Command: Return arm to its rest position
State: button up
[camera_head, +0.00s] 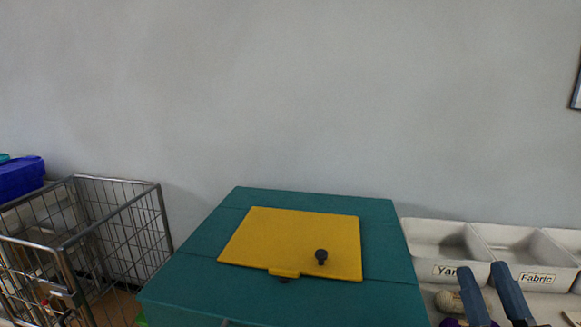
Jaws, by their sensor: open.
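My gripper (488,285) shows at the bottom right of the head view as two dark blue-grey fingers, apart from each other, with nothing visible between them. The fingers overlap the front of the white bins in the picture. The rest of my arm is out of view. A teal box (200,275) with a yellow lid panel (290,240) stands to the left of my gripper.
White bins labelled Yarn (445,270) and Fabric (537,278) stand at the right against the wall. A beige yarn ball (449,302) and something purple (452,322) lie near the fingers. A wire cart (120,230) and blue item (20,177) are at left.

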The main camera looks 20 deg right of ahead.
jog(key=s+a+f+n+g+y, duration=0.1)
jog(key=s+a+f+g+y, duration=0.3)
jog(key=s+a+f, duration=0.2)
jog(key=s+a+f+n+g+y, duration=0.1)
jog(key=s+a+f+g+y, duration=0.3)
jog(key=s+a, duration=0.7)
jog(key=s+f+g, duration=0.1)
jog(key=s, duration=0.2)
jog(key=shift+s+f, duration=0.2)
jog(key=shift+f, duration=0.2)
jog(key=shift+o, duration=0.4)
